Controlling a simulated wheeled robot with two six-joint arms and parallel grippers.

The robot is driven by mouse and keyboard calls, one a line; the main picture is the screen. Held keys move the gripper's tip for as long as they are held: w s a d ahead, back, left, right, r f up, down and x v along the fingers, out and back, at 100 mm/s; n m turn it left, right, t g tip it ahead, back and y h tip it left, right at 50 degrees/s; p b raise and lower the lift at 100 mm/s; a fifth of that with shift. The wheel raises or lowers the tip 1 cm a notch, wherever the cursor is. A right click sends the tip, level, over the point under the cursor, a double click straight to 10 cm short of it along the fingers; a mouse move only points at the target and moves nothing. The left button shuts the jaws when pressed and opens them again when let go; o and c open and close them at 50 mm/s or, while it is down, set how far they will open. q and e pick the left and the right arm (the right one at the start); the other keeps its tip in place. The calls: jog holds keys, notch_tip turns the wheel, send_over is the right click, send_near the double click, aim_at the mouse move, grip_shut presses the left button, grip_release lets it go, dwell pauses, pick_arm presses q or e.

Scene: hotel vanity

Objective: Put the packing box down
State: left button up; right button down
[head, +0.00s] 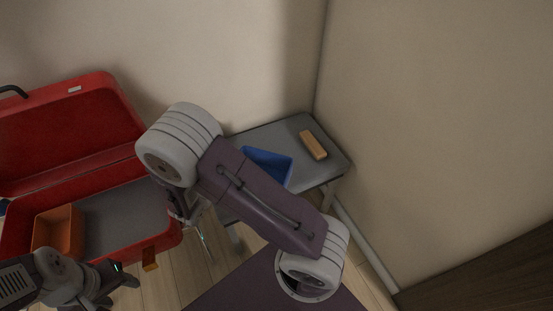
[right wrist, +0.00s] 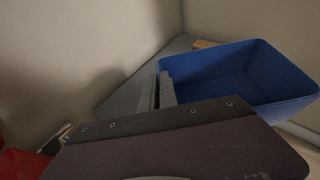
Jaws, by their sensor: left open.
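A blue open box (head: 268,159) shows at the grey table, partly hidden by my right arm. It also fills the right of the right wrist view (right wrist: 240,75). My right gripper (right wrist: 157,92) is at the box's left edge, its two fingers close together on either side of the wall. It looks shut on that wall. The box's underside is hidden, so I cannot tell whether it rests on the table. My left gripper (head: 122,288) is open and empty at the bottom left, by the suitcase's front edge.
An open red suitcase (head: 160,235) lies at the left, with an orange box (head: 58,228) in its left part and bare grey lining beside it. A tan block (head: 313,145) lies on the grey table (head: 283,130) behind the blue box. Walls close in behind and right of the table.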

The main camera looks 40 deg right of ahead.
jog(key=shift+w+d+f, duration=0.1)
jog(key=shift+d+f, duration=0.1)
jog(key=shift+d, duration=0.25)
jog(key=shift+w+d+f+b, duration=0.6)
jog(key=shift+w+f+b, duration=0.65)
jog(key=shift+w+f, duration=0.6)
jog(key=shift+w+d+f+b, duration=0.65)
jog(key=shift+w+f+b, duration=0.6)
jog(key=shift+w+f, duration=0.65)
jog(key=shift+w+d+f+b, duration=0.6)
jog(key=shift+w+f+b, duration=0.65)
jog(key=shift+w+f, duration=0.6)
jog(key=c, duration=1.6)
grip_release()
jog(key=shift+s, duration=0.15)
jog(key=shift+c, duration=0.2)
